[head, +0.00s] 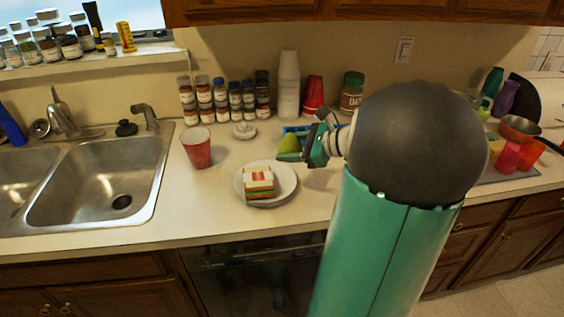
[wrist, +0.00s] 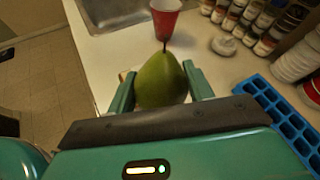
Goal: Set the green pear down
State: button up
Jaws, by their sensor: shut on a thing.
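The green pear (wrist: 162,80) is between the two fingers of my gripper (wrist: 160,88) in the wrist view, its stem pointing away from the palm. My gripper is shut on it, with a finger on each side. In the head view, the pear (head: 289,144) shows at the tip of my gripper (head: 303,151), over the counter behind and right of the white plate. Whether the pear touches the counter cannot be told. My arm hides the counter to the right.
A white plate (head: 287,193) with a sandwich-like stack (head: 259,183) is in front. A red cup (head: 196,148) stands near the sink (head: 100,182). A blue ice tray (wrist: 285,118) lies beside my gripper. Spice jars (head: 220,100) line the wall.

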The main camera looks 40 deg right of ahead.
jog(key=shift+w+f, duration=0.45)
jog(key=shift+f, duration=0.6)
jog(key=shift+w+f, duration=0.5)
jog(key=shift+f, duration=0.55)
jog(key=shift+w+f, duration=0.45)
jog(key=shift+f, duration=0.6)
jog(key=shift+f, duration=0.15)
jog(key=shift+f, duration=0.3)
jog(key=shift+f, duration=0.15)
jog(key=o, duration=1.1)
jog(key=shift+c, duration=0.2)
